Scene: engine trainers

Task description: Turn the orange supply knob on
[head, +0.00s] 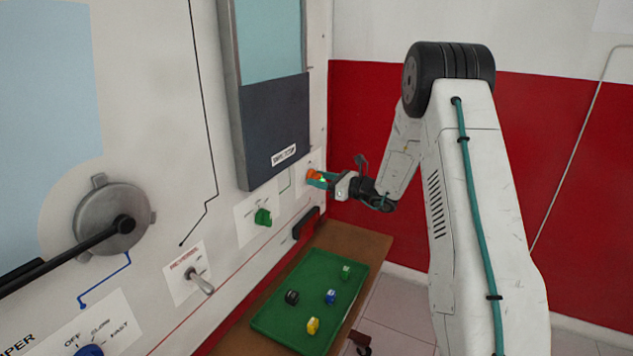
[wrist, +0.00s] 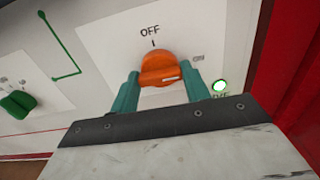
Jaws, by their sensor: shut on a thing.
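The orange supply knob (wrist: 158,66) sits on a white wall panel, in the middle of the wrist view. OFF is printed above it with a short tick, and a faint ON is at its right. The knob's white mark lies at its lower right, pointing roughly rightward. My gripper (wrist: 162,74) has a teal finger on each side of the knob and is shut on it. In the head view the knob (head: 313,175) shows at the far end of the panel, with my gripper (head: 322,180) at it. The fingers partly hide the knob's sides.
A lit lamp with a green rim (wrist: 219,86) is right of the knob. A green knob (head: 263,216) is to its left on the panel. Below, a green tray (head: 275,318) with several small parts lies on a brown bench. A red wall (head: 365,110) stands close on the right.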

